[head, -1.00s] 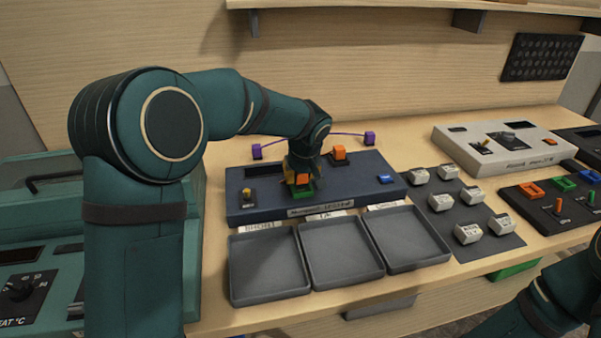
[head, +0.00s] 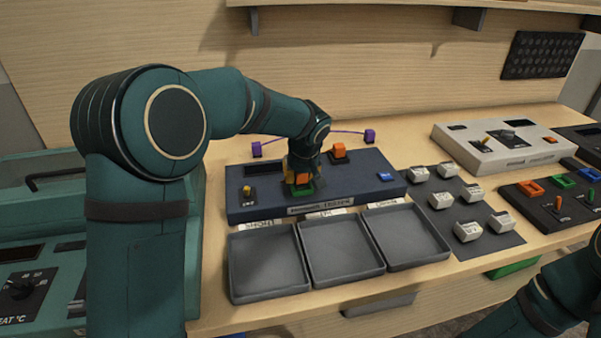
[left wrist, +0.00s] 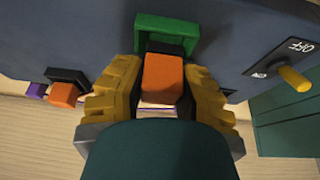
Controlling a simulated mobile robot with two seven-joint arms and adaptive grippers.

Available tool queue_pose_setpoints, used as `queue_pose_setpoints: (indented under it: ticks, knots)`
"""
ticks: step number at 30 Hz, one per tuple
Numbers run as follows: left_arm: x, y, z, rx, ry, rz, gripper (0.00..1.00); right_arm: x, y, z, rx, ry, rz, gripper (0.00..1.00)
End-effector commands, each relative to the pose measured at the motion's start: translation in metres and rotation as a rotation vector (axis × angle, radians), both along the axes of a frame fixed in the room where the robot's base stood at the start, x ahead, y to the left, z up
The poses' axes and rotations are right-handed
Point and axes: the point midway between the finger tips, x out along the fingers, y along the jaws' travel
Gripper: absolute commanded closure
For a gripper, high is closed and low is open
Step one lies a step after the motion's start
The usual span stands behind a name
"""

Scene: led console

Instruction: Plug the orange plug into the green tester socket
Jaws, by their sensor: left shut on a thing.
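The orange plug (left wrist: 163,78) is between the yellow-padded fingers of my left gripper (left wrist: 160,95), which is shut on it. The plug's dark front end meets the green tester socket (left wrist: 167,24) in the left wrist view; I cannot tell how deep it sits. In the head view the orange plug (head: 302,179) is just above the green socket (head: 304,192), on the dark blue tester (head: 270,207). My left gripper (head: 301,178) partly hides both. My right arm enters at the lower right, with its gripper out of view.
Another orange block in a black holder (head: 339,153) stands on the tester, right of my left gripper. A purple cable end (head: 257,149) shows behind. A toggle switch (left wrist: 294,78) is close by. Grey trays (head: 268,265) lie in front; white blocks (head: 441,200) stand to the right.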

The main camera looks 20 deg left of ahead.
Motion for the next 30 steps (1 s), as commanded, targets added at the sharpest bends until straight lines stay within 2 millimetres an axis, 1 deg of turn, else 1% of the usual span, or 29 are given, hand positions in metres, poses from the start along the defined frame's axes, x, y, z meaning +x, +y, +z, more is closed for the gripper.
queue_pose_setpoints:
  ticks: [30]
  knots:
    - [0.0004, 0.0001, -0.0087, -0.001, -0.002, 0.001, 1.00, 0.0000, 0.0000, 0.0000, 0.000, 0.000, 0.000, 0.53]
